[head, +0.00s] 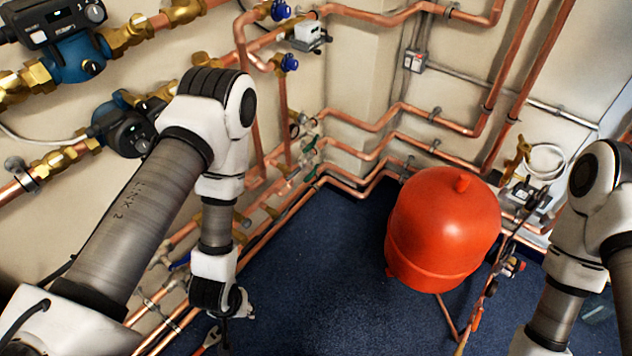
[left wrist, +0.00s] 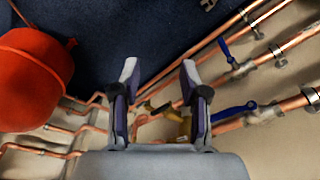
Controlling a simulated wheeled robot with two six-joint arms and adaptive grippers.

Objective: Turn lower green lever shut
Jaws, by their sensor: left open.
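Small green parts (head: 309,146) show on the copper pipework near the wall corner in the head view. They are too small to tell which is the lower lever or how it is turned. My left gripper (head: 232,318) hangs low in front of the left wall pipes, well apart from the green parts. In the left wrist view my left gripper (left wrist: 158,72) is open, with nothing between its fingers. A brass fitting (left wrist: 178,122) shows beyond the fingers. No green lever can be made out in that view. My right arm is at the right edge, its gripper out of frame.
A red expansion tank (head: 445,228) stands on the dark blue floor (head: 320,275). Blue levers (left wrist: 236,110) sit on the copper pipes right of my fingers in the wrist view. Pumps (head: 125,128) are on the left wall. The floor before the tank is clear.

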